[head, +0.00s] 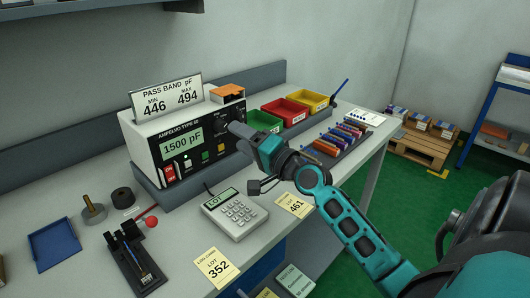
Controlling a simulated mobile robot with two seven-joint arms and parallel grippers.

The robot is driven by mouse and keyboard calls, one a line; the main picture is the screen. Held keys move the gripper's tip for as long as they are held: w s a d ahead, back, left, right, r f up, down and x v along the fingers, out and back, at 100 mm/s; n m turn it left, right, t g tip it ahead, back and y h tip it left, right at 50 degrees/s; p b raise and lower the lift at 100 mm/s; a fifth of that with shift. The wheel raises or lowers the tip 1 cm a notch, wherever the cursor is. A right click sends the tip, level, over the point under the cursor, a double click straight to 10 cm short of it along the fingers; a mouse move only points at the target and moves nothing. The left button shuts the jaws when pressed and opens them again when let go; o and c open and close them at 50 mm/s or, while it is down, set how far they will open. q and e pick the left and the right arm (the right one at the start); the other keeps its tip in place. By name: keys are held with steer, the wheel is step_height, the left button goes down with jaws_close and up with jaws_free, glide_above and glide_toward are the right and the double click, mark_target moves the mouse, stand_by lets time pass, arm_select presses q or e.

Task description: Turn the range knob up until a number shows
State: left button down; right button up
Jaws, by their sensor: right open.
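The range meter (160,125), a white and black box labelled AMPELVO TYPE 68, stands on the bench. Its green display (181,142) reads "1500 pF". A red switch and several small coloured buttons sit below the display. My right gripper (238,132) is at the right end of the meter's front panel, its fingers pointing at the panel. The gripper is open. It covers that part of the panel, so the range knob is not clearly seen, and I cannot tell whether the fingers touch it. My left gripper is not in view.
A sign (167,93) on the meter reads pass band 446 to 494. A keypad (235,213) stands in front. Green, red (285,112) and yellow bins stand behind the gripper. A blue tray (54,244) and a black fixture (135,260) are at the left.

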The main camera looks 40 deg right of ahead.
steer(key=s+b, duration=0.1)
steer(key=s, duration=0.6)
steer(key=shift+s+d+f+b, duration=0.3)
steer(key=shift+s+d, duration=0.05)
steer(key=shift+d, duration=0.1)
